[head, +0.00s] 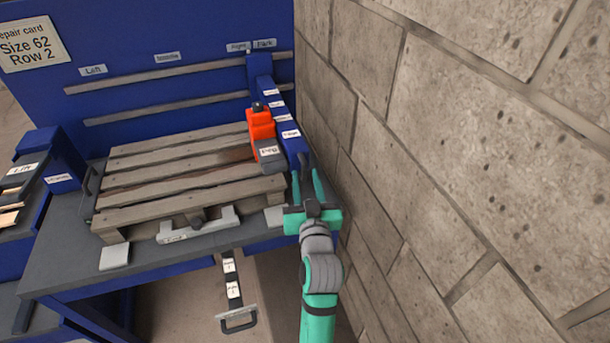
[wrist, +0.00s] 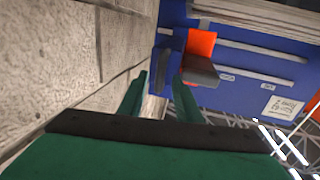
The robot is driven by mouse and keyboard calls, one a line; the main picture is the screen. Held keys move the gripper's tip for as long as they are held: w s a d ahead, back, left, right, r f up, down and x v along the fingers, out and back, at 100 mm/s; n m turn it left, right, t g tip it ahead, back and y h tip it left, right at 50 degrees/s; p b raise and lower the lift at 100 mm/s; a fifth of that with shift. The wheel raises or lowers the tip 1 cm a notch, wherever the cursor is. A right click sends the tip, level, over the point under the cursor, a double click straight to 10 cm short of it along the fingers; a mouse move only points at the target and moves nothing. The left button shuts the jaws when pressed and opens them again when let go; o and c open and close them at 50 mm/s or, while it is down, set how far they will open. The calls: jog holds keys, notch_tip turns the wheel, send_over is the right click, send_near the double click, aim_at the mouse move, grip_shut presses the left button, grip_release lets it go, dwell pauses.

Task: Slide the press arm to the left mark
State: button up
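The press arm (head: 284,113) is a blue labelled beam running forward from the back panel, at the right end of the rails by the Right (head: 238,47) and Park (head: 265,43) labels. An orange press head (head: 261,125) with a grey lower block is on its left side. The left mark (head: 92,70) is a white label at the panel's left. My gripper (head: 305,174) is open at the beam's near end, fingers apart. In the wrist view, a dark upright handle (wrist: 162,62) shows between and beyond my fingertips (wrist: 160,80); I cannot tell whether they touch it.
A wooden pallet (head: 190,172) lies on the grey table (head: 75,255), left of the press arm. A stone block wall (head: 470,170) stands close on the right. A blue box (head: 50,160) is at the left. A drawer-like handle (head: 238,322) sticks out low in front.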

jog(key=shift+w+a, duration=0.1)
jog(key=shift+w, duration=0.75)
grip_shut()
